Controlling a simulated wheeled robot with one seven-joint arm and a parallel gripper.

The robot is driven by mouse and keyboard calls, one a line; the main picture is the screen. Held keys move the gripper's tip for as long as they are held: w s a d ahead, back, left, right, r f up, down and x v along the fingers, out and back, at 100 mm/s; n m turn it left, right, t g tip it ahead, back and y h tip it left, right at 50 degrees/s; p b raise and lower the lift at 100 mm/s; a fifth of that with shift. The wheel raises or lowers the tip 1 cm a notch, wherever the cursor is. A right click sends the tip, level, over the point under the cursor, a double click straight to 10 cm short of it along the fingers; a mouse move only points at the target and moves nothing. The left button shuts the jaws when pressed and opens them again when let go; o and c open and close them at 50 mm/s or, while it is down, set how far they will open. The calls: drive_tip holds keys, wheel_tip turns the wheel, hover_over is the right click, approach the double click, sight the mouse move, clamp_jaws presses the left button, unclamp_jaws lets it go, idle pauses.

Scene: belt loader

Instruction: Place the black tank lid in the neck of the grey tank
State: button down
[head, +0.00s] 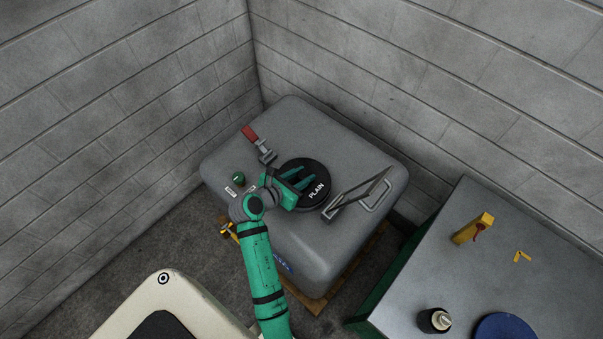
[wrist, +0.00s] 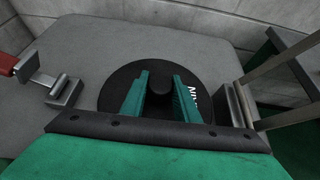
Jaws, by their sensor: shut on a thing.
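The black tank lid (head: 318,190) is a round disc with the white word PLAIN on it. It lies flat at the top of the grey tank (head: 300,125). In the wrist view the lid (wrist: 118,88) has a round knob (wrist: 160,84) at its middle. My gripper (head: 301,179) reaches over the lid from the left, and its two green fingers (wrist: 160,92) are shut on the knob. The tank's neck is hidden under the lid. I cannot tell whether the lid is seated in it or just above it.
A red-handled lever clamp (head: 262,149) stands behind the lid and a grey metal handle frame (head: 362,195) to its right, both close. Walls stand behind the tank. A grey cabinet (head: 420,270) with small items is at right.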

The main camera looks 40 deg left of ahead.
drive_tip(key=c, duration=1.6)
unclamp_jaws()
drive_tip(key=shift+o, duration=1.2)
drive_tip(key=shift+w+f, duration=0.1)
drive_tip(key=shift+w, duration=0.05)
drive_tip(key=shift+s+a, duration=0.1)
drive_tip(key=shift+s, duration=0.1)
drive_tip(key=shift+d+r, duration=0.2)
drive_tip(key=shift+d, duration=0.1)
drive_tip(key=shift+s+r, duration=0.2)
drive_tip(key=shift+s, duration=0.05)
drive_tip(key=v, duration=1)
drive_tip(key=shift+s+a+r, duration=0.2)
drive_tip(key=shift+s, duration=0.2)
drive_tip(key=shift+s+d, duration=0.15)
